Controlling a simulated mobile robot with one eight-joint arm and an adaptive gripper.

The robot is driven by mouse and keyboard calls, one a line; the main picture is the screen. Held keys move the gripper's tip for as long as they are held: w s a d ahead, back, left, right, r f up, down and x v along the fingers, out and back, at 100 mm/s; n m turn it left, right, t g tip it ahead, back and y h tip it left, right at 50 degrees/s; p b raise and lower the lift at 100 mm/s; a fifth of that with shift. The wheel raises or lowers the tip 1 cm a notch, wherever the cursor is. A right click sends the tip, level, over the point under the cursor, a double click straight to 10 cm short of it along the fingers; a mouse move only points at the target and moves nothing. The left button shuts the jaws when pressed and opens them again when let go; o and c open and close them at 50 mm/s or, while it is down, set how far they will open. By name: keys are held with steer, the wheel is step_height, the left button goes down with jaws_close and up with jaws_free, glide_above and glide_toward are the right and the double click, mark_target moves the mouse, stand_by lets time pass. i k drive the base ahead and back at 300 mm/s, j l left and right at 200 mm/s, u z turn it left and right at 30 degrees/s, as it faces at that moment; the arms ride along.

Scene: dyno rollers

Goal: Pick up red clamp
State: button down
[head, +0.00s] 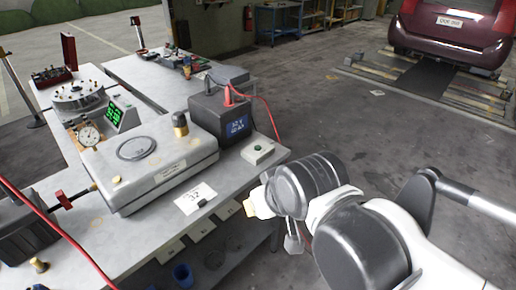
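A red clamp-like piece (229,94) stands on top of the black box (222,122) with a blue label, and a red cable (268,112) runs from it over the bench edge. Another red fitting (66,199) with a dark tip lies at the bench's left, near a dark grey case (22,232). I cannot tell for certain which is the red clamp. My gripper (291,240) is off the bench's right edge, apart from both red pieces. Its fingers are small and mostly hidden by my own arm, so their opening does not show.
Open floor (340,120) lies right of the bench; a maroon car (450,27) stands behind.

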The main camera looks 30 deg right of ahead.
mark_target(62, 198)
steer(key=j+u, duration=0.1)
steer(key=j, duration=0.3)
steer(key=i+j+u, duration=0.1)
steer(key=j, duration=0.3)
steer(key=i+j+u, duration=0.1)
steer(key=j, duration=0.25)
steer(key=i+j+u, duration=0.1)
steer(key=j, duration=0.3)
steer(key=i+j+u, duration=0.1)
steer(key=j, duration=0.25)
steer(key=i+j+u, duration=0.1)
steer(key=j, duration=0.3)
